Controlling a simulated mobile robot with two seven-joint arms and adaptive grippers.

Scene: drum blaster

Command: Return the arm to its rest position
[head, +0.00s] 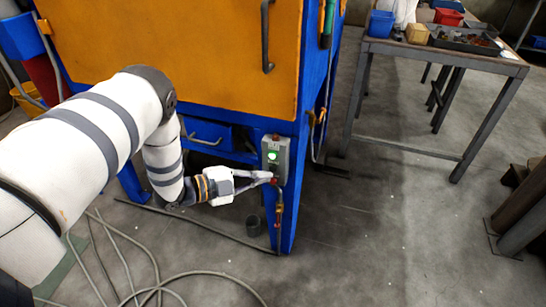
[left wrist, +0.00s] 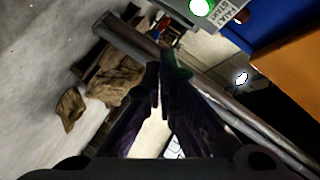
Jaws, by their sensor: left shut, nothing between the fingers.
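My left arm comes in from the left in the head view and bends down. Its gripper (head: 268,177) is at the lower part of a grey control box (head: 275,152) on the blue leg of the machine. I cannot tell whether the fingertips touch the box. My right gripper is not in view.
The blue machine with its orange door (head: 190,45) fills the upper left. Cables (head: 150,285) lie on the floor at the lower left. A workbench (head: 450,57) with bins stands at the upper right. Floor between is clear.

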